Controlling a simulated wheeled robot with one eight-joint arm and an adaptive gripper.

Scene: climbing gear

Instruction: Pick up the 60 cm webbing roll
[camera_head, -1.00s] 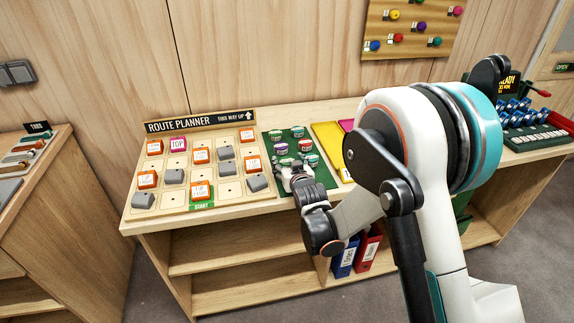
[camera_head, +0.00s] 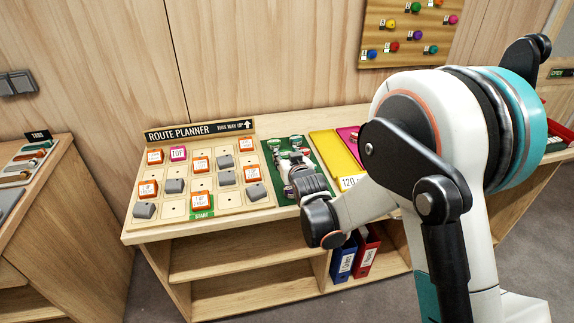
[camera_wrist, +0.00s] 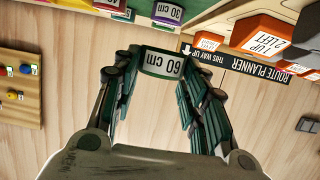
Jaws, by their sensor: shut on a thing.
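The 60 cm webbing roll (camera_wrist: 163,66), dark green with a white label, sits between my fingertips in the wrist view. My gripper (camera_wrist: 162,74) is shut on it, one finger on each side. The roll shows against the wood wall, apart from the other rolls. In the head view my gripper (camera_head: 290,165) is over the green mat (camera_head: 284,194); the held roll is hard to make out there. The 30 cm roll (camera_wrist: 168,12), with a purple band, stands beyond it on the mat.
The route planner board (camera_head: 232,207) with orange, pink and grey blocks lies left of the mat. Yellow (camera_head: 331,154) and pink (camera_head: 350,138) trays lie to the right. Other rolls (camera_head: 273,144) stand near my gripper. Blue (camera_head: 343,260) and red (camera_head: 367,252) binders stand on the shelf below.

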